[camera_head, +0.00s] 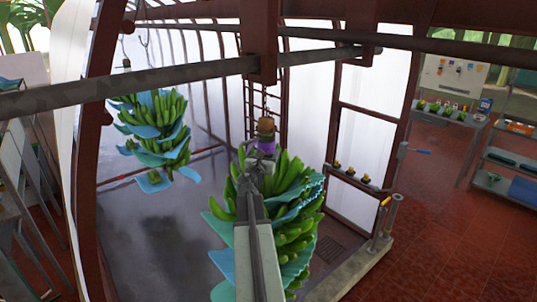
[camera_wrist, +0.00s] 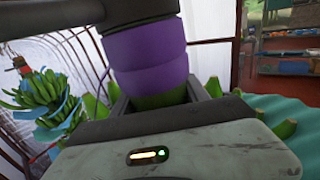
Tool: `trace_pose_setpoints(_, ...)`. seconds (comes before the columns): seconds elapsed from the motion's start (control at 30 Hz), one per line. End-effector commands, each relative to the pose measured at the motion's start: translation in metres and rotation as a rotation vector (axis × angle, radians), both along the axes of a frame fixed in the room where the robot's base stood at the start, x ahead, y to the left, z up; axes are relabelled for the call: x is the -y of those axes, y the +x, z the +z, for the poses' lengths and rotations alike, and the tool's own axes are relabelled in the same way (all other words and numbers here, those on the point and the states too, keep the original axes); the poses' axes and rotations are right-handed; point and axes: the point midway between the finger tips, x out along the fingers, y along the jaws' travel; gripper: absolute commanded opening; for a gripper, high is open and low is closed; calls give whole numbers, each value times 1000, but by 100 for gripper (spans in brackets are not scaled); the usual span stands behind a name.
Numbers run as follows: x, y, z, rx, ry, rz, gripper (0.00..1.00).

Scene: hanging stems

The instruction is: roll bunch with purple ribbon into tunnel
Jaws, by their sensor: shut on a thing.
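The bunch with the purple ribbon (camera_head: 266,147) is a large hanging bunch of green bananas (camera_head: 300,230) with blue sheets between its hands. The ribbon wraps the stem just below a brown top; it also shows large in the wrist view (camera_wrist: 145,55). My gripper (camera_head: 256,168) is shut on the stem just under the ribbon; its jaws show on both sides of the stem in the wrist view (camera_wrist: 162,98). My arm covers part of the bunch. A tunnel-like enclosure (camera_head: 190,85) with white walls and dark red ribs stands behind and to the left.
A grey overhead rail (camera_head: 150,80) crosses above the bunch. A second banana bunch (camera_head: 155,130) with blue sheets hangs at left over the wet grey floor (camera_head: 150,240); it also shows in the wrist view (camera_wrist: 45,100). Posts (camera_head: 388,215) and a low curb stand at right. Red tiled floor (camera_head: 450,220) is open beyond.

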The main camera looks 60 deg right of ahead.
Motion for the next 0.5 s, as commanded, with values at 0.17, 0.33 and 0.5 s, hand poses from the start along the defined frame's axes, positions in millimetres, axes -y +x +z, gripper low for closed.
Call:
trace_pose_setpoints(0.17,1,17,0,0,1,3,0)
trace_pose_setpoints(0.33,14,58,0,0,0,10,0)
trace_pose_setpoints(0.5,29,108,1,0,0,15,0)
